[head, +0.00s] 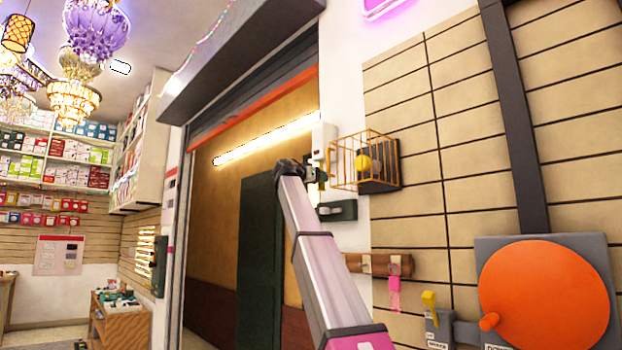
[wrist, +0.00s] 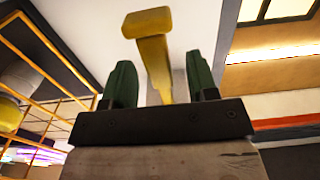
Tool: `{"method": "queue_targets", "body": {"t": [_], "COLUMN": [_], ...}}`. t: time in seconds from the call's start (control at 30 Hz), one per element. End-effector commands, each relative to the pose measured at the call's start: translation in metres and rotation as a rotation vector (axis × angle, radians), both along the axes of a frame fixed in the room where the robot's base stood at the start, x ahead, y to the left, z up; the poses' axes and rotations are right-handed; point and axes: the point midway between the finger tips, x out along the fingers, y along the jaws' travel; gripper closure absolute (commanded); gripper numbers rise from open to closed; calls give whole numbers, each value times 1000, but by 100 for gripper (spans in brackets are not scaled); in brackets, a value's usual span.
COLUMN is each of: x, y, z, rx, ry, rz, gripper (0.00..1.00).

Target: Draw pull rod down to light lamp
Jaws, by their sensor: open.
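The yellow pull rod (wrist: 152,45) shows in the wrist view with a wider bar at its upper end. My gripper (wrist: 160,78) is open, and its two green fingers stand on either side of the rod in the picture. I cannot tell whether they touch it. In the head view my gripper (head: 318,174) is by the wall, just below a white box (head: 322,138); the rod is not clear there. The lamp is a yellow bulb (head: 362,163) inside an orange wire cage (head: 342,150), just right of my gripper.
A dark green wall box (head: 338,211) sits just below my gripper. A large orange disc (head: 545,292) and a yellow lever (head: 430,303) are at lower right. A pink tag (head: 394,288) hangs from a brown rail. A doorway opens to the left.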

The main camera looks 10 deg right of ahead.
Motion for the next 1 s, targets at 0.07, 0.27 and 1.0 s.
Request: {"method": "queue_targets", "body": {"t": [0.07,0.27,1.0], "x": [5,9,8], "y": [-6,-12,-12], "z": [0,0,-3], "rx": [1,1,0], "ry": [1,1,1], "rz": [-1,0,0], "gripper": [47,47,100]}}
